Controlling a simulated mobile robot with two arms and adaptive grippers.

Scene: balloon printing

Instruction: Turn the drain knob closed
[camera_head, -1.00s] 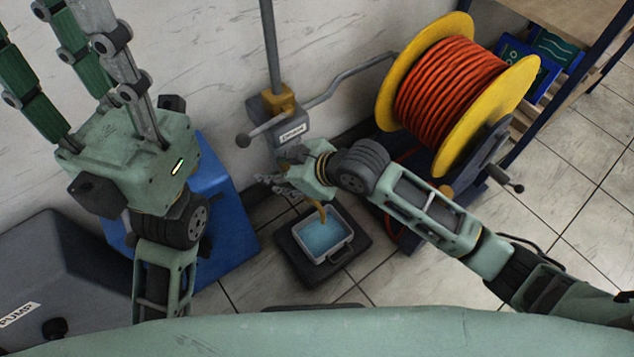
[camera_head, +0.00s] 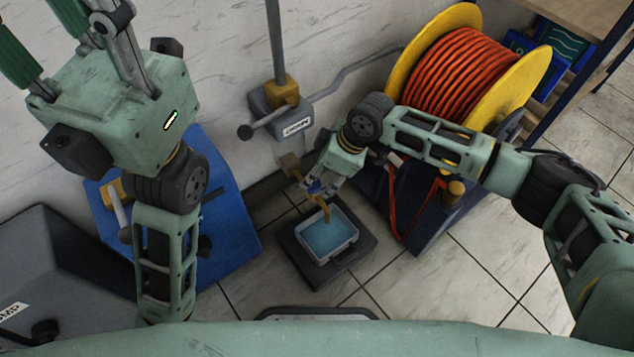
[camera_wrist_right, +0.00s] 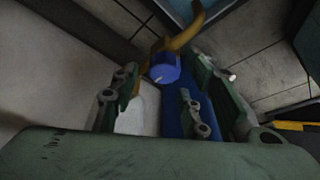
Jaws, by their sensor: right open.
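The blue drain knob (camera_wrist_right: 165,66) sits on a curved yellow spout in the right wrist view and bears a small white mark. It also shows as a small blue patch (camera_head: 314,187) in the head view, partly hidden by the right gripper. My right gripper (camera_wrist_right: 164,72) is open, with its fingers on either side of the knob; contact cannot be told. In the head view it points down-left, above the spout. My left gripper (camera_head: 80,30) is raised at the upper left, its fingertips cut off by the frame.
A tray of bluish water (camera_head: 345,252) stands on a dark floor pad under the spout. A labelled grey box with a lever (camera_head: 290,120) is on the wall pipe. An orange hose reel (camera_head: 450,80) stands close behind the right arm. A pump (camera_head: 30,265) is at left.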

